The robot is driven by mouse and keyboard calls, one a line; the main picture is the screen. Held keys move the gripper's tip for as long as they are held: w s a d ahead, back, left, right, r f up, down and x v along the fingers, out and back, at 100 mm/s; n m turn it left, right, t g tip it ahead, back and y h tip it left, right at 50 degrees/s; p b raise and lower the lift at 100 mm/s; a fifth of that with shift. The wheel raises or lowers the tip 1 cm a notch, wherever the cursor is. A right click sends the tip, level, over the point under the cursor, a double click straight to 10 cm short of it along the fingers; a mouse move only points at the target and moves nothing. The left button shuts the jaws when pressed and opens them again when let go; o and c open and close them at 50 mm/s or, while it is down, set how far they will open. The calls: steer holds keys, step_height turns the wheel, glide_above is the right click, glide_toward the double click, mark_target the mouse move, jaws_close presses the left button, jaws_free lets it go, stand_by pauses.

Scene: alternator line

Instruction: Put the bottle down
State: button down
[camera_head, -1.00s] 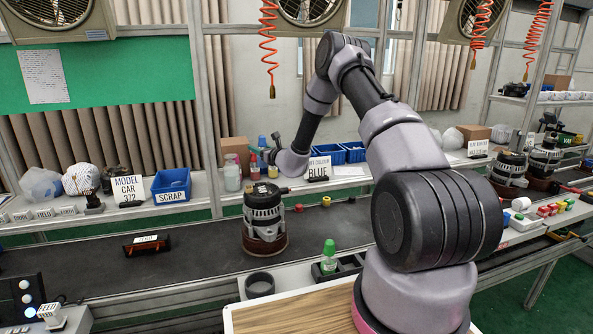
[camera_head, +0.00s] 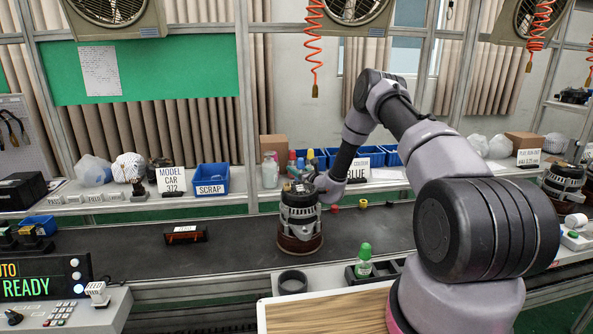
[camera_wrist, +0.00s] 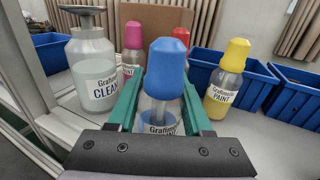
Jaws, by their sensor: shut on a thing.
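The bottle with a tall blue cap (camera_wrist: 165,68) stands upright between the green fingers of my gripper (camera_wrist: 160,95) in the wrist view. The gripper is shut on it. Its lower part and base are hidden by the gripper body, so I cannot tell whether it touches the shelf. Its label is partly covered. In the head view my gripper end is largely hidden behind an alternator (camera_head: 300,212), near the back shelf (camera_head: 130,205).
In the wrist view a large cleaner bottle (camera_wrist: 92,75) is at left, a pink-capped bottle (camera_wrist: 133,52) and red-capped bottle (camera_wrist: 181,37) behind, and a yellow-capped bottle (camera_wrist: 227,80) at right. Blue bins (camera_wrist: 257,84) and a cardboard box (camera_wrist: 150,14) stand behind.

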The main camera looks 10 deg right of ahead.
steer(key=shift+f, duration=0.15)
steer(key=shift+c, duration=1.6)
jaws_free()
